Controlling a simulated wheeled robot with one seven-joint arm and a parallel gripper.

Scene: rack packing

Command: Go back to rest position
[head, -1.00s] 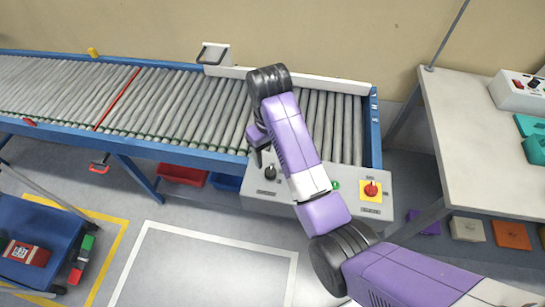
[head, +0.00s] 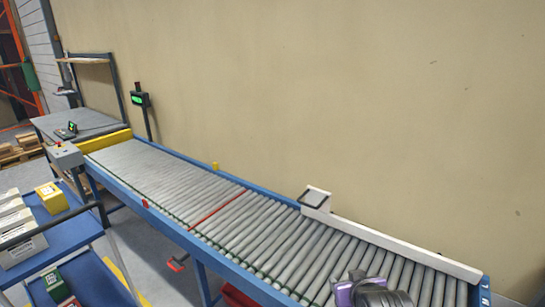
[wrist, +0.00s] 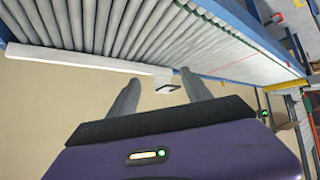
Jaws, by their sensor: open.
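My gripper (wrist: 157,84) shows in the wrist view with its two grey fingers spread apart and nothing between them. The roller conveyor (head: 215,205) lies behind the fingers in that view, where its rollers (wrist: 100,25) fill the top and appear upside down. In the head view only a purple and dark piece of my arm shows at the bottom edge, in front of the conveyor's near right part. My fingers are hidden there.
A blue cart (head: 75,235) with white boxes (head: 18,228) and a yellow box (head: 52,197) stands at the left. A white rail (head: 400,245) with a small scanner-like device (head: 315,198) runs along the conveyor's back edge. The visible rollers are clear of goods.

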